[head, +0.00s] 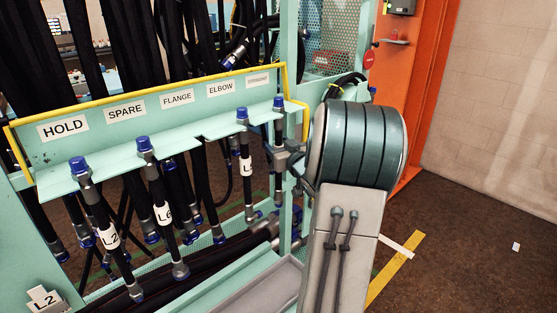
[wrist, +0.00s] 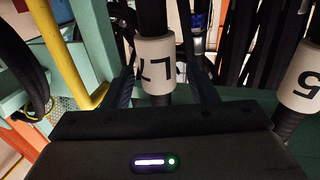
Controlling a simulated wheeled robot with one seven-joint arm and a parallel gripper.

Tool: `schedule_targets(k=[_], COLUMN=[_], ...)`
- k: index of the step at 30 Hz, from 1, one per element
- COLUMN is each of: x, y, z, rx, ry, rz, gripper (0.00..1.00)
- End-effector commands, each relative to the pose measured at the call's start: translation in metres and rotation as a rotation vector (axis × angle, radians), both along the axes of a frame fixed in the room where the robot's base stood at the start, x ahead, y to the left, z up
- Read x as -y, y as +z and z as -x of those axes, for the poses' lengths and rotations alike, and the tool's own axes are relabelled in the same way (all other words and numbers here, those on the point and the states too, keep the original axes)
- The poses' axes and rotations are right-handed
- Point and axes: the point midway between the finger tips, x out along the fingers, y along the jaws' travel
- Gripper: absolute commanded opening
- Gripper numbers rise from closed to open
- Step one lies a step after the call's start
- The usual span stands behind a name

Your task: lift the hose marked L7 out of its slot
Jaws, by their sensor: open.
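The hose marked L7 stands upright between the two fingers of my gripper (wrist: 165,92) in the wrist view. Its white L7 label (wrist: 157,62) shows just beyond my gripper body. The fingers are open, one on each side of the hose; I cannot tell whether either touches it. In the head view, my gripper (head: 287,160) is at the rightmost hose (head: 279,104), which has a blue cap and hangs in the slot below the fifth, unreadable sign. The label of this hose is hidden there by my gripper.
A neighbouring hose with a label ending in 5 (wrist: 302,82) stands close on the right in the wrist view. Hoses L2 (head: 109,237) and L6 (head: 164,213) hang farther left on the teal rack (head: 60,185). A yellow rail (head: 150,92) runs along the rack top.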

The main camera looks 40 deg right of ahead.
Motion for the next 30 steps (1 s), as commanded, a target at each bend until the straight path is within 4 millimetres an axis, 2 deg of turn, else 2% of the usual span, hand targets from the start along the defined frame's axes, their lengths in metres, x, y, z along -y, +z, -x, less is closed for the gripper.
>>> schedule_targets(k=[5,6,11,12,26,30], x=[0.0,0.0,0.0,0.0,0.0,0.003], y=[0.0,0.0,0.0,0.0,0.007,0.007], z=[0.0,0.0,0.0,0.0,0.0,0.017], rx=[0.0,0.0,0.0,0.0,0.004,0.003], ry=[-0.001,-0.001,-0.001,-0.001,0.001,-0.002], rz=[0.0,0.0,0.0,0.0,0.004,0.003], gripper=[0.52,0.47,0.02,0.0,0.0,0.0])
